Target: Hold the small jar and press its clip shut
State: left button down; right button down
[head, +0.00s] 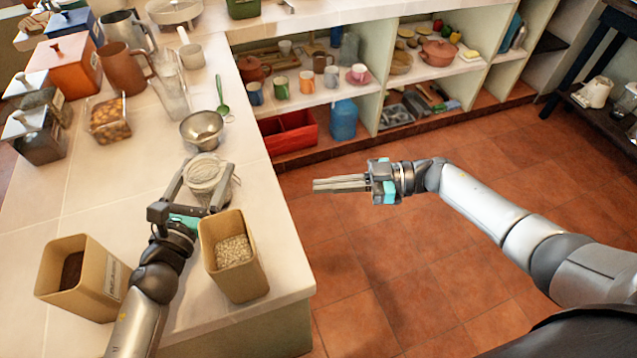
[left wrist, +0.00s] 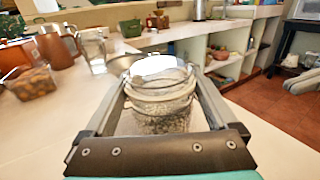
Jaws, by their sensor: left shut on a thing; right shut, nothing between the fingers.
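The small jar (head: 207,182) is clear glass with a round lid and pale contents, upright on the white counter. In the left wrist view the jar (left wrist: 160,107) stands between the two fingers. My left gripper (head: 208,180) is shut on the jar, one finger on each side; it also shows in the left wrist view (left wrist: 160,92). The clip cannot be made out clearly, so its state cannot be told. My right gripper (head: 316,186) is shut and empty, out over the floor to the right of the counter.
A tan canister of pale grains (head: 231,252) stands just in front of the jar, and another tan canister (head: 82,277) to the left. A metal bowl (head: 202,130) is behind the jar. Shelves (head: 355,90) with mugs and pots line the back. Floor surrounds my right gripper.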

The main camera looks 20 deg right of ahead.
pick_arm(q)
grip_release()
jog(key=v, duration=1.2)
